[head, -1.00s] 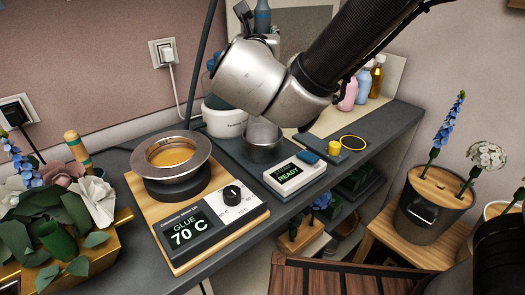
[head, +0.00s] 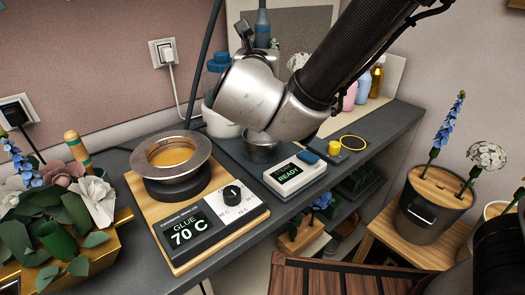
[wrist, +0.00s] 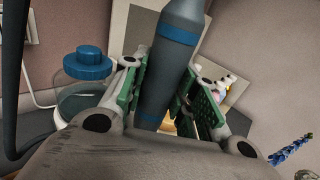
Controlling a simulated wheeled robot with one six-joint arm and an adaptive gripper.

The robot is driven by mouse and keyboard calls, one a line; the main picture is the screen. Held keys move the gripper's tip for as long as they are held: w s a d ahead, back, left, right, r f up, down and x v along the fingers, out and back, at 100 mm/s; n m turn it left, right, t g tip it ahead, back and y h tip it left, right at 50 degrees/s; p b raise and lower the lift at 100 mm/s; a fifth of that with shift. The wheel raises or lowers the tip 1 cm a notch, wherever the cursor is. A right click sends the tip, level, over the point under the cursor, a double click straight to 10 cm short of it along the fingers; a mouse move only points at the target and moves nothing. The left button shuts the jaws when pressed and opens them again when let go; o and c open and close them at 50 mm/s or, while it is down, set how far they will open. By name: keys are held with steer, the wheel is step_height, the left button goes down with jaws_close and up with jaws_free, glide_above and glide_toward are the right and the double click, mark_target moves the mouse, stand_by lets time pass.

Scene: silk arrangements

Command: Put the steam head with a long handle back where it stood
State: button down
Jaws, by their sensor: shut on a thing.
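The steam head's dark grey handle with blue bands (wrist: 172,55) stands between the green pads of my gripper (wrist: 168,92) in the wrist view. My gripper is shut on it. In the head view the handle's upper end (head: 262,22) shows above my wrist, roughly upright; the steam head's lower end is hidden behind my arm. A steam unit with a READY display (head: 296,174) sits on the grey bench. A round metal cup (head: 262,150) stands just behind it, below my wrist. Whether the steam head touches the cup cannot be seen.
A glue pot with a wide metal rim (head: 171,154) and a 70 C display stands left of the steam unit. A blue-capped jar (head: 217,60) is close behind my wrist.

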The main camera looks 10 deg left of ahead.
steer(key=shift+f, duration=3.7)
